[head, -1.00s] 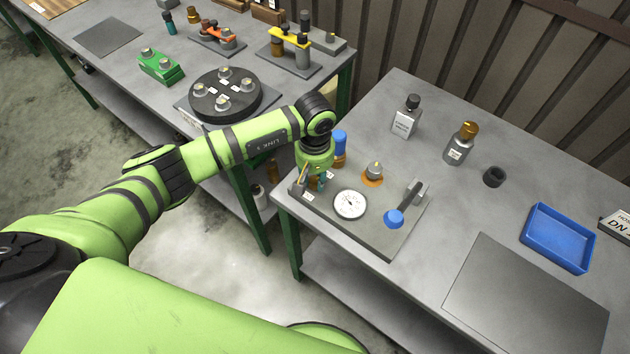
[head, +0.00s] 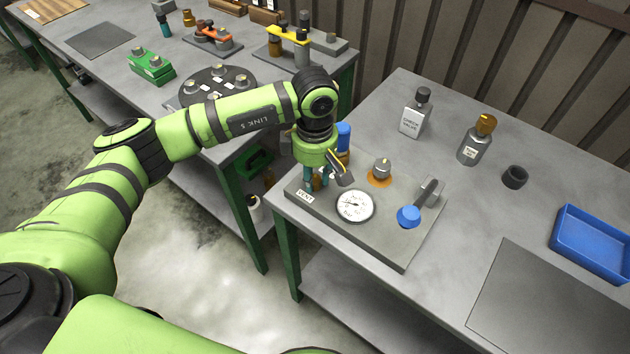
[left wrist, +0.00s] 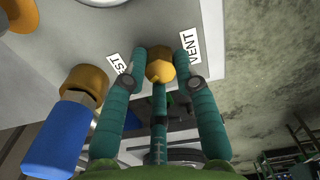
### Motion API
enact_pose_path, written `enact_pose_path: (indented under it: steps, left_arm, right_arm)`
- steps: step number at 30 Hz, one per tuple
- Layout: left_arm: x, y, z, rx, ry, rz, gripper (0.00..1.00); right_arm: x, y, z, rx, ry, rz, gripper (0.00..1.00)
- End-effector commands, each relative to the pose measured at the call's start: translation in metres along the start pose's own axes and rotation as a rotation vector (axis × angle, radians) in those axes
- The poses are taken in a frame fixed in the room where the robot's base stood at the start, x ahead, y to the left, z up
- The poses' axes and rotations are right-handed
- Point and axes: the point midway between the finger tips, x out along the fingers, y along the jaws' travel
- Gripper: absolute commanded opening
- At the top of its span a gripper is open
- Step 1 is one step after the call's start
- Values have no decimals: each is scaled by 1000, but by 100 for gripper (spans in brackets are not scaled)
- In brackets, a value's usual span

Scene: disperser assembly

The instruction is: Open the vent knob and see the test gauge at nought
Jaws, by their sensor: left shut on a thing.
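My left gripper (head: 317,182) points down at the near left corner of the grey test plate (head: 386,240). The white round test gauge (head: 355,206) lies face up just right of the gripper. Its needle is too small to read surely. My right gripper is out of view.
A blue-capped part (left wrist: 58,138) is close beside the left fingers. Bottles (head: 415,115) and a blue tray (head: 592,243) are farther right.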

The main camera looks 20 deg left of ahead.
Motion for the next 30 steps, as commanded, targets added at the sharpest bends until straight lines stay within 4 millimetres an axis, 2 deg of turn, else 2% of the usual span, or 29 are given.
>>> enact_pose_path:
  steps: [1, 15, 24, 30]
  left_arm:
    - [6, -1, 0, -41, 1, -4, 0]
    - [5, -1, 1, -481, 1, -5, 0]
    - [4, -1, 1, -707, 1, -5, 0]
    - [3, -1, 1, -798, 0, -6, 0]
  right_arm:
    - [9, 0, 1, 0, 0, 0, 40]
    - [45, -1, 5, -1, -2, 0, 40]
    - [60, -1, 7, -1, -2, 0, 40]
    - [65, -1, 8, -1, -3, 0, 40]
